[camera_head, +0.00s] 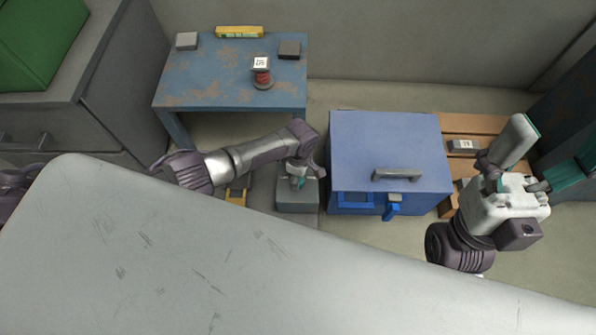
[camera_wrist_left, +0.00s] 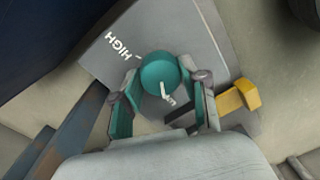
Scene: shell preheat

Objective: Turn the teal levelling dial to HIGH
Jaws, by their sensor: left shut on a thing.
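The teal levelling dial (camera_wrist_left: 158,70) sits on top of a grey box (camera_wrist_left: 195,40), which stands on the floor in the head view (camera_head: 297,199). The word HIGH (camera_wrist_left: 122,42) is printed on the box top, with a short white line between it and the dial. A white pointer on the dial points down and right in the left wrist view, away from HIGH. My left gripper (camera_wrist_left: 165,80) is shut on the dial, one finger on each side; it also shows above the box in the head view (camera_head: 300,174). My right gripper (camera_head: 556,138) is open and empty at the right.
A blue chest (camera_head: 385,140) with a grey handle stands right of the grey box. A yellow piece (camera_wrist_left: 240,96) lies beside the box. A worn blue table (camera_head: 205,75) stands behind, with a red item (camera_head: 262,77). A large grey surface (camera_head: 200,260) fills the foreground.

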